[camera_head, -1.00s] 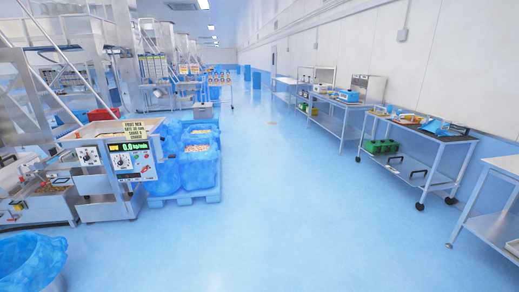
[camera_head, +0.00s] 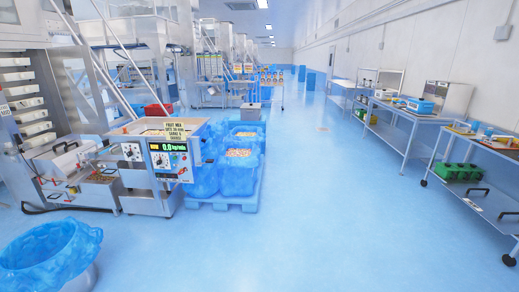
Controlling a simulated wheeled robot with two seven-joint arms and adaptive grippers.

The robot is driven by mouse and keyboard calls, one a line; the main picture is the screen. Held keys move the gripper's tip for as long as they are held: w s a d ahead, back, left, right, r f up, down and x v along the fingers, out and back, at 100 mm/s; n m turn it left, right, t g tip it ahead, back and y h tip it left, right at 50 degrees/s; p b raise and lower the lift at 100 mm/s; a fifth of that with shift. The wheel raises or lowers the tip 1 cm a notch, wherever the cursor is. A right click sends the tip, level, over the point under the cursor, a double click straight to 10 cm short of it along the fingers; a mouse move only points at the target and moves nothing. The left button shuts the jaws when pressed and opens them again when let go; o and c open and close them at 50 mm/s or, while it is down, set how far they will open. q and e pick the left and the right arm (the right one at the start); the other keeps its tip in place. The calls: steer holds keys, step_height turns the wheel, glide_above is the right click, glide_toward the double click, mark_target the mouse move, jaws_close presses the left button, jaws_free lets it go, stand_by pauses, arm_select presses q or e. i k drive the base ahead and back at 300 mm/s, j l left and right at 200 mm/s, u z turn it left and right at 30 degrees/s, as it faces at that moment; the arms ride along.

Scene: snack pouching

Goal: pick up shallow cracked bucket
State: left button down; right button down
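I cannot pick out a bucket that is clearly shallow and cracked. A wide round tub with a blue plastic liner (camera_head: 48,256) stands on the floor at the lower left, partly cut off by the picture edge; no crack shows on it. A small grey bin (camera_head: 250,111) stands behind the blue-lined bins, too far off to show any damage. Neither of my grippers is in view.
Blue-lined bins of snacks (camera_head: 240,178) stand on a blue pallet (camera_head: 245,205) beside the weighing machine (camera_head: 165,150). Steel carts, one with a green crate (camera_head: 458,172), line the right wall. The blue floor (camera_head: 320,220) between is clear.

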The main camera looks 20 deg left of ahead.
mark_target(27, 103)
steer(key=i+u, duration=0.25)
steer(key=i, duration=2.1)
steer(key=i+j+z, duration=0.15)
steer(key=i, duration=0.65)
steer(key=i+z, duration=0.5)
steer(key=i, duration=0.3)
steer(key=i+z, duration=0.2)
steer(key=i, duration=0.7)
steer(key=i+u, duration=0.35)
steer(key=i, duration=0.5)
steer(key=i+u, duration=0.45)
steer(key=i, duration=0.35)
